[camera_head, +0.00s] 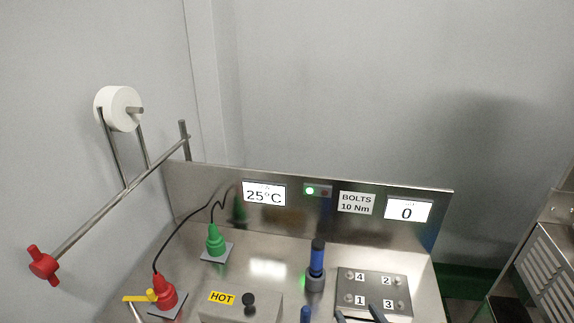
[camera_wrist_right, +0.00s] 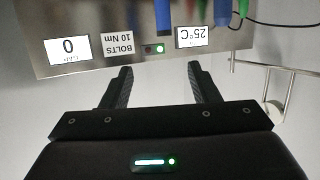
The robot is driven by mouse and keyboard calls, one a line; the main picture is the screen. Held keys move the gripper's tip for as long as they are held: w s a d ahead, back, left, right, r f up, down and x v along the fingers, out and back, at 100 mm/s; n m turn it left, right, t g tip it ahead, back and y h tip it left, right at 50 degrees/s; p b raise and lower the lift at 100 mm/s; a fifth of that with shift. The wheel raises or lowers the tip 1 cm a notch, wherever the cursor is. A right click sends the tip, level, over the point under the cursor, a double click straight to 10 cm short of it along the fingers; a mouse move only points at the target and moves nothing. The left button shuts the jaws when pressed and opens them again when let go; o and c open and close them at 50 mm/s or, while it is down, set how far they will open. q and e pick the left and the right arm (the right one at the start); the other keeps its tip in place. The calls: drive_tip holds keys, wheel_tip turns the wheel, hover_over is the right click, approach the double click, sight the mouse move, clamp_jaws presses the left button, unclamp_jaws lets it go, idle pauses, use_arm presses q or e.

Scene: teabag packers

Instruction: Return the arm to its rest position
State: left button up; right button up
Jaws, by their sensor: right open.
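My right gripper (camera_head: 358,313) shows only as dark fingertips at the bottom edge of the head view, in front of the bolt plate (camera_head: 372,281). In the right wrist view my right gripper (camera_wrist_right: 161,72) is open, with nothing between its two black fingers. That view looks upside down at the metal back panel (camera_wrist_right: 110,60) with its displays. I cannot tell whether the fingertips touch anything. The rest of the right arm is out of the head view. My left gripper is in neither view.
A blue-handled tool (camera_head: 317,257) stands upright in a holder beside the bolt plate. A box marked HOT (camera_head: 240,307) with a black knob, a green plug (camera_head: 215,242) and a red plug (camera_head: 165,292) sit to the left. A metal cabinet (camera_head: 545,260) stands at far right.

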drive_tip(key=s+d+f+g+h, duration=0.1)
drive_tip(key=s+d+f+g, duration=0.2)
drive_tip(key=s+g, duration=0.25)
drive_tip(key=s+d+f+g+h, duration=0.2)
drive_tip(key=s+f+g, duration=0.1)
drive_tip(key=s+g, duration=0.25)
wheel_tip(320, 180, down, 35)
drive_tip(key=s+g+b, duration=0.1)
drive_tip(key=s+b, duration=0.2)
drive_tip(key=b, duration=0.3)
use_arm(q)
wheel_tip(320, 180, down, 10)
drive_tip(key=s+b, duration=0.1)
drive_tip(key=b, duration=0.3)
use_arm(e)
drive_tip(key=s+d+f, duration=0.2)
drive_tip(key=s+f, duration=0.7)
drive_tip(key=f, duration=0.2)
drive_tip(key=s+d+f+g, duration=0.1)
drive_tip(key=s+d+f, duration=0.1)
drive_tip(key=s+f, duration=0.8)
drive_tip(key=shift+s+f+g, duration=0.2)
drive_tip(key=shift+f+g, duration=0.1)
drive_tip(key=shift+f, duration=0.65)
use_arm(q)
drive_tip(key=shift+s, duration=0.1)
